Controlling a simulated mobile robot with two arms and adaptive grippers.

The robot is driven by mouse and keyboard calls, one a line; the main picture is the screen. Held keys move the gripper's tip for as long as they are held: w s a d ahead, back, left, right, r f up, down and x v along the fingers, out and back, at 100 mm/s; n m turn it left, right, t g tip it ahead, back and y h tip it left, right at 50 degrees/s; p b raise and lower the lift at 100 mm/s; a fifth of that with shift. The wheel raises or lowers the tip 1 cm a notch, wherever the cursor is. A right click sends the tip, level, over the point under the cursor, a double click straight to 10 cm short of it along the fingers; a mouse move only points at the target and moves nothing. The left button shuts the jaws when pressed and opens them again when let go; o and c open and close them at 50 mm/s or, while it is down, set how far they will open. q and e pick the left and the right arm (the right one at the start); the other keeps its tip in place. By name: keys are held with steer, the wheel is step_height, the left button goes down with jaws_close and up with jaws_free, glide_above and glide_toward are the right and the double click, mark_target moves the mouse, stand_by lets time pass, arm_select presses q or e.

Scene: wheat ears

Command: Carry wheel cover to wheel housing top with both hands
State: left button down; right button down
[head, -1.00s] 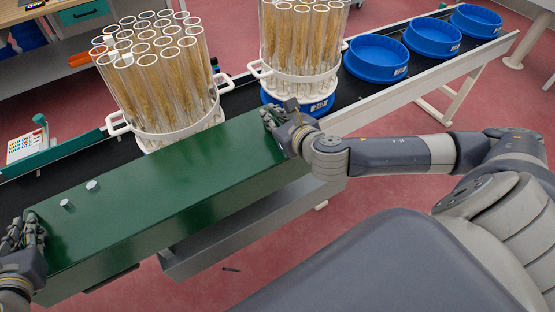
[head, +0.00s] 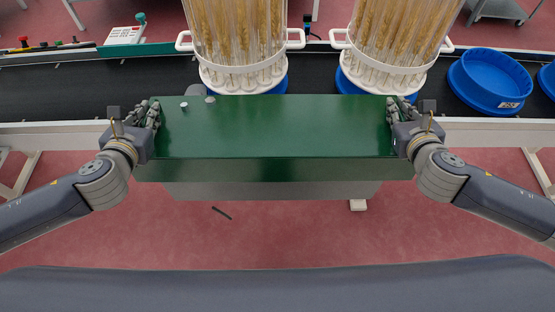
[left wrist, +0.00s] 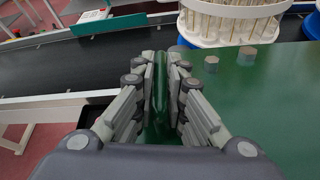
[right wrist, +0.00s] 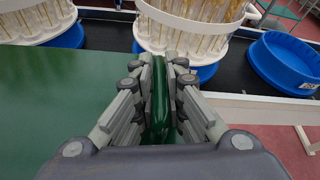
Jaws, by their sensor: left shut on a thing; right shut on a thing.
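The wheel cover (head: 275,130) is a long dark green box-like lid with two small bolt heads near its back left. It lies level between my two hands in the head view. My left gripper (head: 150,115) is shut on its left end edge; the green edge shows between the fingers in the left wrist view (left wrist: 160,90). My right gripper (head: 395,112) is shut on its right end edge, also seen in the right wrist view (right wrist: 160,90). A grey metal housing (head: 270,190) shows below the cover's front; the cover hides most of it, and I cannot tell whether they touch.
A black conveyor (head: 90,85) runs behind the cover. Two white racks (head: 245,72) (head: 385,72) of wheat tubes stand on blue bases close behind it. Blue empty tubs (head: 490,80) sit at the right. A dark stick (head: 221,213) lies on the red floor.

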arm_select(q)
steer(key=shift+w+a+f+b, duration=0.1)
steer(key=shift+f+b, duration=0.2)
steer(key=shift+f, duration=0.25)
arm_select(e)
steer(key=shift+w+f, duration=0.1)
steer(key=shift+f, duration=0.45)
arm_select(q)
steer(key=shift+a+f, duration=0.1)
steer(key=shift+f, duration=0.05)
arm_select(e)
steer(key=shift+f, duration=0.1)
